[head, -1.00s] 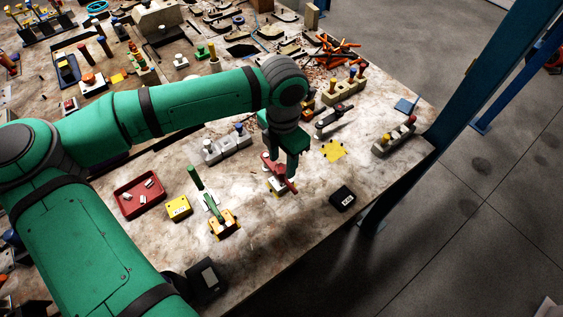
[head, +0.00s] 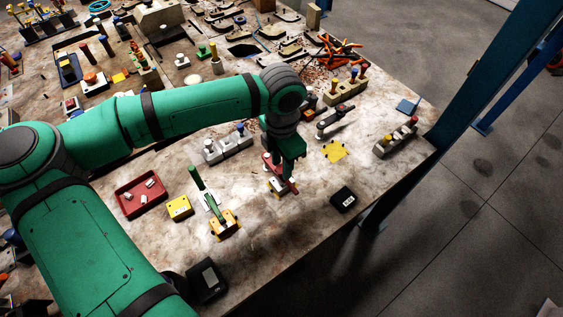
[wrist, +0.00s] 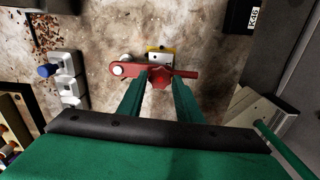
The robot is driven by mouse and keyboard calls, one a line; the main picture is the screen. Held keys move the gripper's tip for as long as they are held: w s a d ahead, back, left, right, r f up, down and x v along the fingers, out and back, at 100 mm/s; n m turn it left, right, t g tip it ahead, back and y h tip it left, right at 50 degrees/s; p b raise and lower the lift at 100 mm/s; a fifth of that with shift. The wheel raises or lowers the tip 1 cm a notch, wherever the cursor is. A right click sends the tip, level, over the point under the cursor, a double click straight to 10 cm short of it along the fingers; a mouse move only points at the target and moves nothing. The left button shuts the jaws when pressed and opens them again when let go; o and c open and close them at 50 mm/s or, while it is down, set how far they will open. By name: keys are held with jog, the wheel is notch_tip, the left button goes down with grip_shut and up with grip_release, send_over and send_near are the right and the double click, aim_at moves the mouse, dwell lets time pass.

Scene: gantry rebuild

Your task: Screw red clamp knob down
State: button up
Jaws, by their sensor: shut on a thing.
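The red clamp knob (wrist: 160,77) sits between the two green fingertips of my gripper (wrist: 159,80) in the wrist view. My gripper is shut on the knob from above. A red clamp arm (wrist: 189,73) runs out to both sides of the knob, with a pale round pin at its left end. A white and yellow block (wrist: 160,54) shows beyond the clamp arm.
A green-handled toggle clamp on a yellow base (head: 224,226) stands to the left. A black labelled block (head: 343,198) lies to the right near the bench edge. A grey block with a blue knob (head: 228,148) and a yellow patch (head: 335,150) are behind.

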aim_at(281, 169)
jog(key=shift+m, duration=1.5)
jog(key=o, duration=0.9)
jog(key=shift+r, duration=0.15)
notch_tip(281, 169, up, 11)
jog(key=shift+f, duration=0.15)
